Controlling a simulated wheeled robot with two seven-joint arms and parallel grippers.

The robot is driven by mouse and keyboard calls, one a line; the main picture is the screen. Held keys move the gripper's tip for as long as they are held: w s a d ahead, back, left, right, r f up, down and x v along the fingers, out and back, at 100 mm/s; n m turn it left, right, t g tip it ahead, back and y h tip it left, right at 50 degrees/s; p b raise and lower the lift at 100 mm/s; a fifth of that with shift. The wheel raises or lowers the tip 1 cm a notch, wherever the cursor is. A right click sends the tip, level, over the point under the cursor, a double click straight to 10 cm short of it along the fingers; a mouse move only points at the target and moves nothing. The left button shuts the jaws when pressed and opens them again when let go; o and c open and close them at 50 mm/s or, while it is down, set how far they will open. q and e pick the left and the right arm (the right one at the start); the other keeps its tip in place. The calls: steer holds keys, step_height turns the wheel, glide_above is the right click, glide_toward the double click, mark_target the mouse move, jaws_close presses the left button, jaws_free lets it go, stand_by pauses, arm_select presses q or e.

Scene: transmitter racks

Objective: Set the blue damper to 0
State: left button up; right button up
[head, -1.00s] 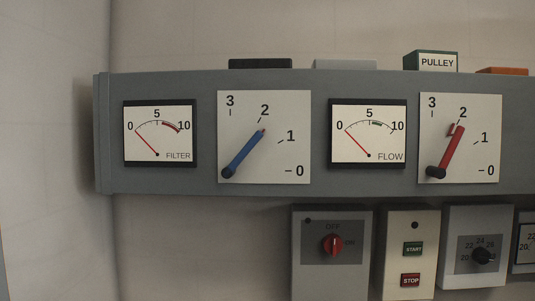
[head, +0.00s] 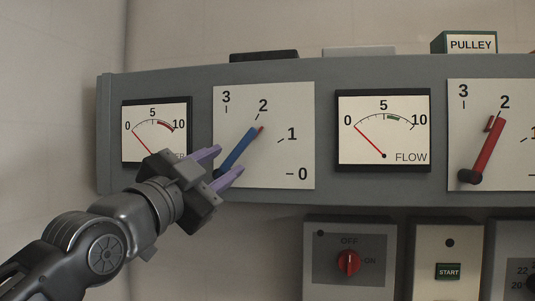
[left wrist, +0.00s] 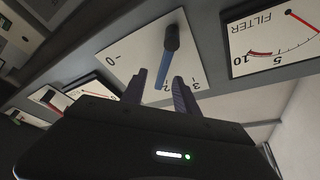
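The blue damper lever (head: 237,152) stands on a white plate (head: 295,150) marked 0 to 3 and points at about 2. My right gripper is not in view.
A red lever (head: 487,150) on a similar plate is at the right. FILTER (head: 145,115) and FLOW (head: 384,130) gauges flank the blue lever's plate. Below the grey panel is a box with a red OFF/ON knob (head: 348,262) and a START button (head: 448,271).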

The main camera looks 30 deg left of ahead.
mark_target(238, 150)
arm_select(q)
steer(key=p+x, duration=0.1)
steer(key=x, duration=0.1)
steer(key=p+x, duration=0.1)
steer(key=x, duration=0.1)
steer(key=p+x, duration=0.1)
steer(key=x, duration=0.1)
steer(key=shift+w+r+p, duration=0.25)
steer(key=shift+r+p, duration=0.05)
steer(key=shift+r, duration=0.2)
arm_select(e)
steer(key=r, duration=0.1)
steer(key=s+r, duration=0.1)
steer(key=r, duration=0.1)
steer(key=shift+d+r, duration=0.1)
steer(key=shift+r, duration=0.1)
arm_select(q)
steer(key=shift+c, duration=0.2)
jaws_close()
stand_by(0.7)
